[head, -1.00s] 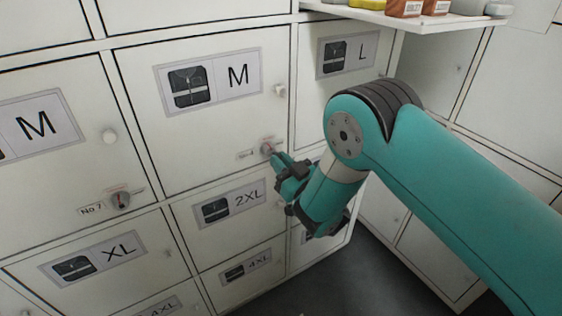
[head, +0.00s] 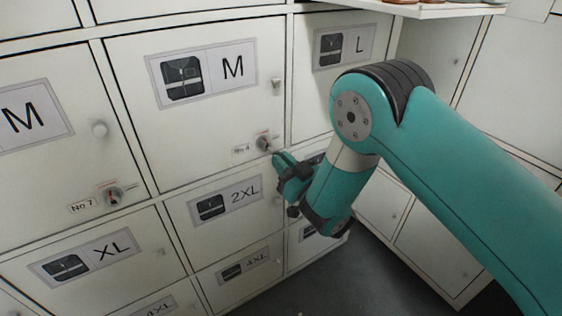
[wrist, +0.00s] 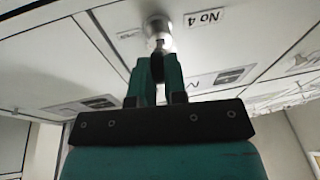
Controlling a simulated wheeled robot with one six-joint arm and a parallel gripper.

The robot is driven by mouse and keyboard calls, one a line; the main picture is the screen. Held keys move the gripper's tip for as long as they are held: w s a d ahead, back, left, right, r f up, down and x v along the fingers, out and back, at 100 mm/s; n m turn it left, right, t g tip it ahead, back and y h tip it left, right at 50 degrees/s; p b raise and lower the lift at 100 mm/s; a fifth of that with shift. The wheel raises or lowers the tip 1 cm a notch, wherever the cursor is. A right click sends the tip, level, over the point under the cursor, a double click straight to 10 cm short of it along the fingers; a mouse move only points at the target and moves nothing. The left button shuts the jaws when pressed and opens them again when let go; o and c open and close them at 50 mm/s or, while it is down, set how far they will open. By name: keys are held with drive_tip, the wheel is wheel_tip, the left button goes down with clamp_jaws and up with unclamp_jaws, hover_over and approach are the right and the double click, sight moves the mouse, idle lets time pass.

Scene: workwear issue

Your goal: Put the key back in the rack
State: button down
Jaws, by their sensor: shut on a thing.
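My gripper (head: 279,158) is just below and right of the No 4 lock (head: 264,143) on the large M locker door (head: 215,125). In the wrist view my gripper's fingers (wrist: 156,66) are closed together, with the round metal lock (wrist: 157,27) just beyond them. The key (wrist: 159,44) shows only as a small dark piece between the fingertips, which are shut on it. Most of it is hidden, and I cannot tell whether its tip is still inside the lock. I see no key rack in either view.
Another lock (head: 114,195), labelled No 7, is on the M door to the left. Closed lockers marked XL, 2XL and 4XL are below. A white shelf (head: 430,9) juts out at the upper right. Grey floor (head: 375,270) shows below.

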drive_tip(key=shift+b+v, duration=0.6)
drive_tip(key=shift+v, duration=0.65)
drive_tip(key=shift+s+d, duration=0.4)
drive_tip(key=shift+s, duration=0.1)
drive_tip(key=w+d+m+t+h, duration=0.3)
drive_tip(key=d+h, duration=0.4)
drive_tip(key=d, duration=0.7)
drive_tip(key=w+d+m+t+h, duration=0.15)
drive_tip(key=d+m+h, duration=0.4)
drive_tip(key=d, duration=0.85)
wheel_tip(320, 180, up, 19)
drive_tip(key=h+p, duration=0.1)
drive_tip(key=p, duration=1.6)
drive_tip(key=shift+d, duration=0.25)
drive_tip(key=shift+s+t, duration=0.15)
drive_tip(key=shift+t, duration=0.1)
